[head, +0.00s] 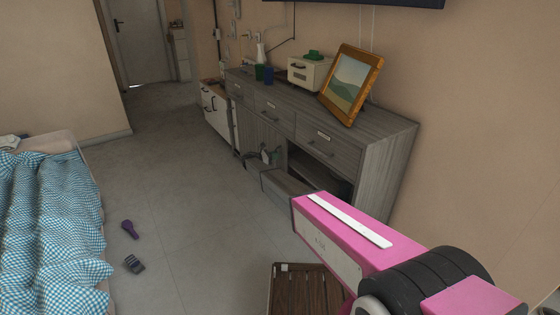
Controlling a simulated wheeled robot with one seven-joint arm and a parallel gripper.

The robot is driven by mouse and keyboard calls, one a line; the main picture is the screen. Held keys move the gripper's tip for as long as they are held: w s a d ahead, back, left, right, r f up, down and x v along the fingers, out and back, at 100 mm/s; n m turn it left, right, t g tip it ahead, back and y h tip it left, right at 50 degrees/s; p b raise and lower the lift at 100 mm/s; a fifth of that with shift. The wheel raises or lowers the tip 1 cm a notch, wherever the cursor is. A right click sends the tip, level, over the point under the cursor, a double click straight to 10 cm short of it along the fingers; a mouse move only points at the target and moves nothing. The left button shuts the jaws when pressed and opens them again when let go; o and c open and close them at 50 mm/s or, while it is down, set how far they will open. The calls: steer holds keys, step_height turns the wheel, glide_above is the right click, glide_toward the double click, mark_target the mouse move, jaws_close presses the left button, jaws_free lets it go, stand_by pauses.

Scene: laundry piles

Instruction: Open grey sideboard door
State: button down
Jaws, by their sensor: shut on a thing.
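The grey wooden sideboard (385,160) stands along the right wall in the head view. Its lower right compartment (325,178) shows a dark opening. The grey door panel (283,188) stands out from the front, low, before that opening. My gripper (264,158) is small and partly dark at the panel's far upper edge. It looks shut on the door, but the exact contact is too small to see. My pink arm hides the lower right part of the scene.
A framed picture (352,84), a cream box (308,74) and bottles stand on the sideboard top. A bed with a blue checked cover (50,230) is at left. A purple item (129,229) and a dark item (134,264) lie on the floor. A brown slatted piece (300,292) is in front.

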steer(key=shift+w+a, duration=0.35)
steer(key=shift+w, duration=0.05)
steer(key=c, duration=1.2)
jaws_free()
steer(key=v, duration=1)
steer(key=shift+s+a, duration=0.2)
steer(key=shift+a, duration=0.1)
